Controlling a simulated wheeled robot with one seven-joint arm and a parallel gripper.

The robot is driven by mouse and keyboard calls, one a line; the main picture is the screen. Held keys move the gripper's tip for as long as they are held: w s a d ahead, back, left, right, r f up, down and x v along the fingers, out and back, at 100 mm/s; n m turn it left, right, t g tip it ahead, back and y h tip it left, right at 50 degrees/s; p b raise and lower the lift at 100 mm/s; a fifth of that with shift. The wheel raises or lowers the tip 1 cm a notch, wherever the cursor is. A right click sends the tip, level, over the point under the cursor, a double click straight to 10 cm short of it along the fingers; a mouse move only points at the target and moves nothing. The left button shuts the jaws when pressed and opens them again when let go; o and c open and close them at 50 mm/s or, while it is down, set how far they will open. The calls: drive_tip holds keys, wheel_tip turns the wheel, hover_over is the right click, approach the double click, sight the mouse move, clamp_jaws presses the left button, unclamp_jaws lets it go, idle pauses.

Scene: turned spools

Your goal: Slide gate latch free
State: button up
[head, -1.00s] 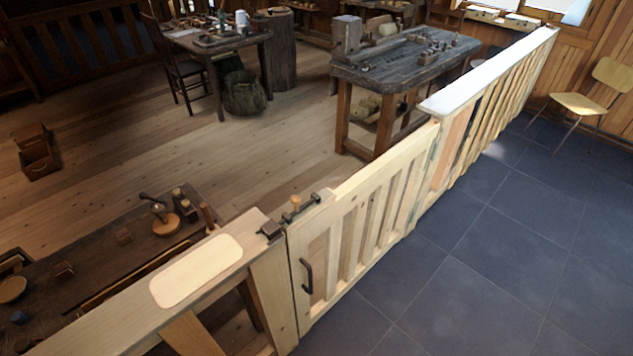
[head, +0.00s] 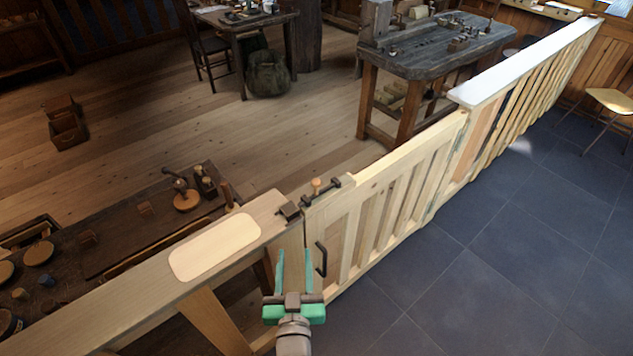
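The gate (head: 385,208) is a pale slatted wooden panel, in line with the fence and seemingly shut. Its latch is a dark sliding bolt (head: 326,190) on the gate's top edge, with a small light wooden knob (head: 316,184) standing up from it. A dark metal keeper (head: 288,211) sits at the end of the neighbouring rail; whether the bolt's end lies inside it I cannot tell. A dark pull handle (head: 321,259) is on the gate's face. My gripper (head: 295,253), with green fingers, is open and empty. In the picture it is below the keeper, apart from the latch.
The wooden rail (head: 130,285) with a pale inset plate (head: 216,247) runs to the lower left. A dark workbench (head: 110,245) with turned pieces stands behind it. A white-topped fence (head: 530,62) continues beyond the gate. The blue tiled floor (head: 480,280) on the right is clear.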

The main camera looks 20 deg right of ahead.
sight(315, 185)
drive_tip(key=w+d+r+m+h, duration=0.2)
drive_tip(key=w+d+r+h, duration=0.1)
drive_tip(key=w+d+r, duration=0.45)
drive_tip(key=x, duration=1)
drive_tip(key=shift+w+a+f, duration=0.1)
drive_tip(key=shift+a, duration=0.25)
clamp_jaws()
